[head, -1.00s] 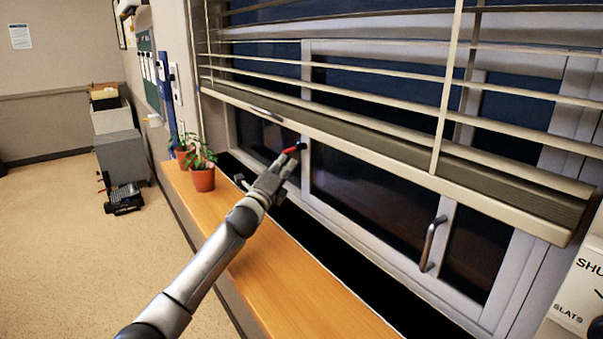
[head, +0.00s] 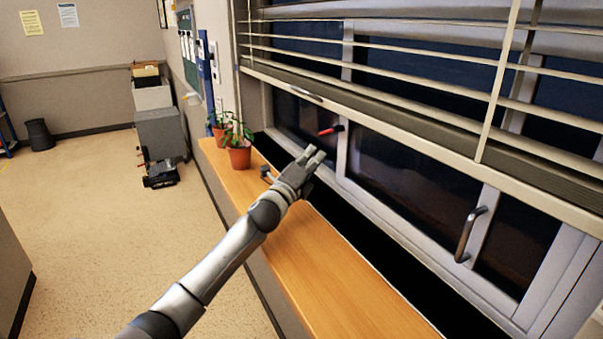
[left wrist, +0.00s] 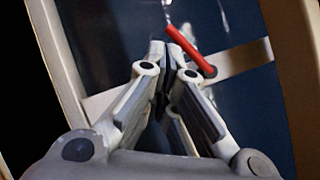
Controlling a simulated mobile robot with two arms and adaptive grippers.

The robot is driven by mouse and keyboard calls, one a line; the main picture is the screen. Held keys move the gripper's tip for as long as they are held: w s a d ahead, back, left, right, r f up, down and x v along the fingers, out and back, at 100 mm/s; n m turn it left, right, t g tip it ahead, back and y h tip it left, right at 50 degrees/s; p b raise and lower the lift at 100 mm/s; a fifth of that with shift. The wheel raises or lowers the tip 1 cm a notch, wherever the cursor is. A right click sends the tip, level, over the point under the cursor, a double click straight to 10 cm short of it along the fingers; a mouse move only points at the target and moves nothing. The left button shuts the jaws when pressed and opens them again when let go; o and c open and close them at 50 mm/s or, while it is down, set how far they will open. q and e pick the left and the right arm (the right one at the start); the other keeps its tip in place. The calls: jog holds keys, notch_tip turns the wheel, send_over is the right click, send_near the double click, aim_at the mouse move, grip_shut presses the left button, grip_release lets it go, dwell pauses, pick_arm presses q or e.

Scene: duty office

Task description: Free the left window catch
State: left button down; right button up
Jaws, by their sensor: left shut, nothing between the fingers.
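The left window catch is a short red handle (head: 329,131) with a dark end. It sits on the window frame below the blind, at the left window pane. It also shows in the left wrist view (left wrist: 189,48), slanting just beyond the fingertips. My left gripper (head: 315,156) is a little below and in front of the catch in the head view, with a visible gap between them. In the left wrist view its fingers (left wrist: 166,50) are together, with nothing held. My right gripper is not in view.
A grey window handle (head: 470,235) is on the right sash. The blind (head: 430,150) hangs low over the window top. A potted plant (head: 239,158) stands at the far end of the wooden sill (head: 330,290). Floor at left is open.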

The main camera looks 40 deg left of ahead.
pick_arm(q)
jog(key=v, duration=0.7)
jog(key=shift+s, duration=0.1)
dwell(0.5)
